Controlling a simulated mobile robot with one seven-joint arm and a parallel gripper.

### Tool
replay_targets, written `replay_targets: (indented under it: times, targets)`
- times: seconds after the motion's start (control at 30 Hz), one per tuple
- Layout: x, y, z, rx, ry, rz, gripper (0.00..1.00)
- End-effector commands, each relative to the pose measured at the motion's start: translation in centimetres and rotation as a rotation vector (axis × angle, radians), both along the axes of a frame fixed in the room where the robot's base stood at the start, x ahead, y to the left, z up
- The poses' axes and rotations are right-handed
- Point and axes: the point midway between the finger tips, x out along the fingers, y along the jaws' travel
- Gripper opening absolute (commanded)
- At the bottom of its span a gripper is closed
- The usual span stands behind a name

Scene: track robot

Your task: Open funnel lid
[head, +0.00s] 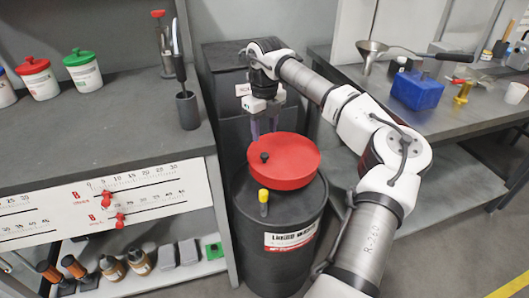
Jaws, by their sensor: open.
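The funnel lid (290,164) is a round red disc with a small black knob (265,157) on its left part. It lies flat over the top of a black drum (270,225) with a liquid waste label, and looks shut. A yellow-topped handle (263,196) stands at the drum's front rim. My gripper (264,134) points down just behind the lid's far left edge, above the knob in the picture. Its jaws are open and empty. I cannot tell whether the fingertips touch the lid; their ends are partly hard to make out.
A left bench (120,130) carries red- and green-lidded tubs and a black holder (187,110). A right bench (450,115) carries a blue block (417,90) and a metal funnel (372,50). A dark cabinet (222,85) stands behind the drum. My arm comes in from the right.

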Motion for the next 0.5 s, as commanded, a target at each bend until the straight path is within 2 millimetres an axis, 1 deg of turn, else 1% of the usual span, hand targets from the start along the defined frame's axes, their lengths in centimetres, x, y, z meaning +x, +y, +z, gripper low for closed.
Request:
replay_targets:
  times: [0.03,0.2,0.33,0.5]
  targets:
    - [-0.1,0.0,-1.3,0.002,0.006,0.001,0.44]
    - [-0.1,0.0,-4.9,0.002,0.004,0.001,0.44]
    - [-0.1,0.0,-7.1,0.002,0.003,0.001,0.44]
    - [-0.1,0.0,-8.9,0.001,0.002,0.001,0.44]
